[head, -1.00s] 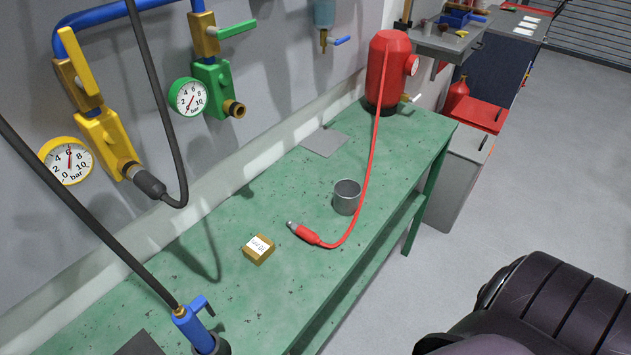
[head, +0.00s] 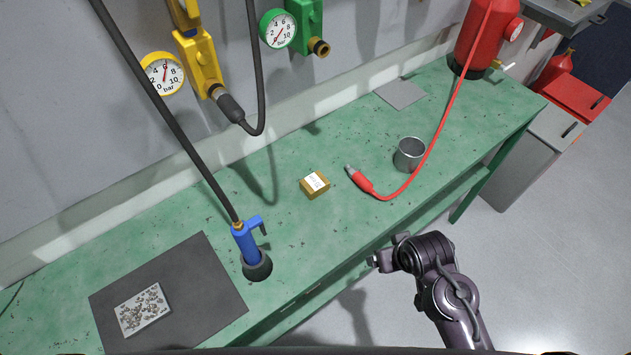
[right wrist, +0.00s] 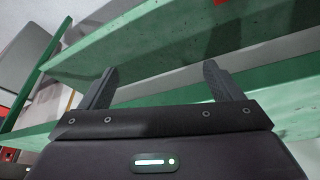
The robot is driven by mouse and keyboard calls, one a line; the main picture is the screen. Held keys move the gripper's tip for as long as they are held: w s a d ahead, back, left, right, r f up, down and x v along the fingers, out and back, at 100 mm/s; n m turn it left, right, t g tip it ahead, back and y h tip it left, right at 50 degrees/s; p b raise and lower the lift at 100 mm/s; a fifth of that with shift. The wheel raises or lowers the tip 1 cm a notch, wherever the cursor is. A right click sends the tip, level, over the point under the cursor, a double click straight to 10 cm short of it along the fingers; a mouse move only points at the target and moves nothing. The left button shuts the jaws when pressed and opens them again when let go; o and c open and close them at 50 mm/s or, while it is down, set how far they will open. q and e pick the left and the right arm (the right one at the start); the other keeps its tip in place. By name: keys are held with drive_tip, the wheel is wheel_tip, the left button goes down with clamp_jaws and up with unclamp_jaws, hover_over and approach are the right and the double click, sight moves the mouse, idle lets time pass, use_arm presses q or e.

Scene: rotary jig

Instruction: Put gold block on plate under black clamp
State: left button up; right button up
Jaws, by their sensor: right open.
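The gold block (head: 315,185), with a white label on top, lies on the green workbench. My right gripper (head: 376,261) is in front of the bench edge, below and to the right of the block and well apart from it. In the right wrist view its two dark fingers (right wrist: 158,85) are spread, with nothing between them, facing the green bench frame. A flat grey plate (head: 400,93) lies at the back of the bench by the wall. No black clamp can be made out. My left gripper is not in view.
A metal cup (head: 409,154) and a red hose connector (head: 362,181) lie right of the block. A blue tool (head: 246,242) stands in a dark holder to the left. A dark mat (head: 205,280) bears a tray of small parts (head: 143,310). The red tank (head: 482,40) stands at the back right.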

wheel_tip(320, 180, up, 3)
wheel_tip(320, 180, up, 6)
drive_tip(key=n+t+y, duration=0.3)
drive_tip(key=n+y, duration=0.3)
hover_over(315, 182)
drive_tip(key=s+d, duration=0.4)
drive_tip(key=d, duration=0.1)
drive_tip(key=shift+a+f+p, duration=0.1)
drive_tip(key=shift+a+p, duration=0.15)
drive_tip(key=shift+p, duration=0.1)
drive_tip(key=shift+w+a+f+n+y, duration=0.25)
drive_tip(key=shift+w+f+n+y, duration=0.15)
drive_tip(key=shift+f+y, duration=0.2)
drive_tip(key=shift+x, duration=0.8)
drive_tip(key=p+x, duration=0.1)
drive_tip(key=x, duration=0.3)
drive_tip(key=shift+a+f+p, duration=0.15)
drive_tip(key=shift+f+p, duration=0.2)
drive_tip(key=shift+p, duration=0.05)
drive_tip(key=shift+w+a+f, duration=0.2)
drive_tip(key=shift+a+f, duration=0.05)
drive_tip(key=shift+f, duration=0.05)
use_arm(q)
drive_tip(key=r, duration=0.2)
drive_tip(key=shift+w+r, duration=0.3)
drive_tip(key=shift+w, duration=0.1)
